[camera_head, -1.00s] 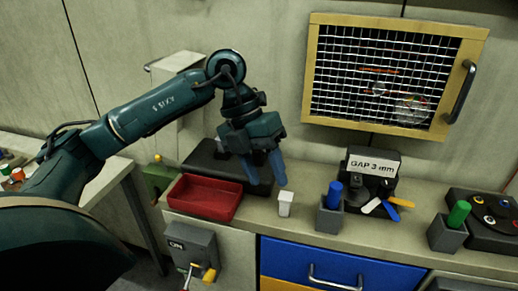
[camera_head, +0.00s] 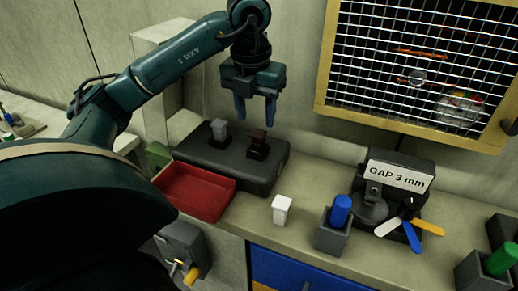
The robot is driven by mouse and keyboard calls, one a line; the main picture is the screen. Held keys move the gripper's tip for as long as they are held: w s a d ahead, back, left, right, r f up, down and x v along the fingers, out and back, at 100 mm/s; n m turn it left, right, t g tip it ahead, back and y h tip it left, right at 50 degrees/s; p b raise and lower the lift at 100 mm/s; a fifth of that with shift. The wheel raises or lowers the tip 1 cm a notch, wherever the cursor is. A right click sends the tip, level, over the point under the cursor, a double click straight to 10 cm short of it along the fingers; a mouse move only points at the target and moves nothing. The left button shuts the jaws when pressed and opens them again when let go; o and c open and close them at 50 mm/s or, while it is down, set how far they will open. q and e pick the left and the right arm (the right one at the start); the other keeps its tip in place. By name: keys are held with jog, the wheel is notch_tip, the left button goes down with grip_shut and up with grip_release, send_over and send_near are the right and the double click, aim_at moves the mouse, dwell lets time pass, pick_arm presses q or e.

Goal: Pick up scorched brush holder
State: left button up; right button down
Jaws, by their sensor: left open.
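A dark brown, scorched-looking brush holder (camera_head: 258,146) stands on a black block (camera_head: 228,160) at the back of the bench. A grey holder (camera_head: 219,132) stands on the same block to its left. My left gripper (camera_head: 255,112) points down above the brown holder, with its two blue fingers spread and nothing between them. A visible gap separates the fingertips from the holder's top. My right gripper is not in view.
A red tray (camera_head: 196,192) sits in front of the block. A white piece (camera_head: 282,209), a grey cup with a blue cylinder (camera_head: 340,211) and a "GAP 3 mm" stand (camera_head: 398,177) are to the right. A mesh-fronted cabinet (camera_head: 320,100) hangs above.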

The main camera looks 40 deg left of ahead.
aim_at(258, 133)
pick_arm(q)
jog(key=shift+w+a+f, duration=0.1)
jog(key=shift+w+f, duration=0.1)
jog(key=shift+f, duration=0.9)
jog(key=shift+w+a+f, duration=0.1)
jog(key=shift+w+f, duration=0.15)
jog(key=shift+f, duration=0.9)
jog(key=shift+w+a+f, duration=0.1)
jog(key=shift+w+f, duration=0.1)
jog(key=shift+f, duration=0.9)
jog(key=shift+c, duration=0.2)
jog(key=c, duration=0.9)
jog(key=shift+o, duration=0.2)
jog(key=shift+r, duration=0.15)
